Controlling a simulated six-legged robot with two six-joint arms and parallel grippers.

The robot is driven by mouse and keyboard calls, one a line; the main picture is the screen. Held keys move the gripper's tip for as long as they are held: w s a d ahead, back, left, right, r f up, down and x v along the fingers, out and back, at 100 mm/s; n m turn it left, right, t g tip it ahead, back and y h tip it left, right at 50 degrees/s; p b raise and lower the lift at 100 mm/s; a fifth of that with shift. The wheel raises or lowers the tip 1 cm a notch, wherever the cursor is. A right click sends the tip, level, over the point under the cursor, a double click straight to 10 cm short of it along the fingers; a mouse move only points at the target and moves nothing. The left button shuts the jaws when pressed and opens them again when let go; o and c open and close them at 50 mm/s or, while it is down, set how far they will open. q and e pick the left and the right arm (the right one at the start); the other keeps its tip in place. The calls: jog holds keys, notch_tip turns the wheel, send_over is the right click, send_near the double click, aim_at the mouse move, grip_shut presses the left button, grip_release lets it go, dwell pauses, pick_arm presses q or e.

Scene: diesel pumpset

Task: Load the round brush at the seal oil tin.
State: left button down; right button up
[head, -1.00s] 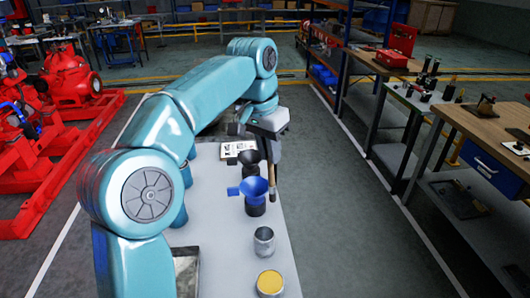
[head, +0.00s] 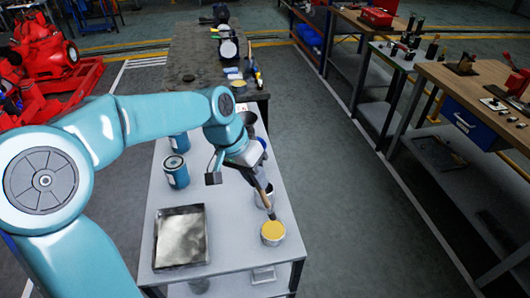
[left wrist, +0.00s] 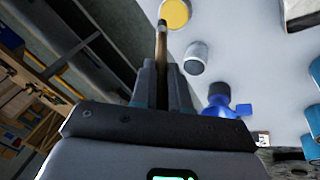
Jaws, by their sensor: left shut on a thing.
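My left gripper (head: 257,178) is shut on the round brush (head: 264,197), which has a brown handle and points down. The brush tip is at the far rim of the seal oil tin (head: 272,236), a small round tin with a yellow top face. In the left wrist view the brush (left wrist: 161,48) sticks out from between the fingers (left wrist: 159,80), its tip overlapping the edge of the yellow tin (left wrist: 176,12). I cannot tell whether the tip touches the oil. My right gripper is in neither view.
A grey metal cup (left wrist: 196,57) stands just behind the tin, close to the brush. A metal tray (head: 181,238) and blue cans (head: 176,172) are on the left of the grey table (head: 228,225). A workbench (head: 500,85) stands across the aisle.

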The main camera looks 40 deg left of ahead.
aim_at(269, 209)
pick_arm(q)
jog(key=shift+a+r, duration=0.15)
jog(key=shift+a, duration=0.35)
notch_tip(269, 209, down, 6)
jog(key=b, duration=0.4)
jog(key=shift+w+d+b, duration=0.15)
jog(key=shift+w+b, duration=0.2)
jog(key=shift+b, duration=0.05)
jog(key=shift+w+d, duration=0.1)
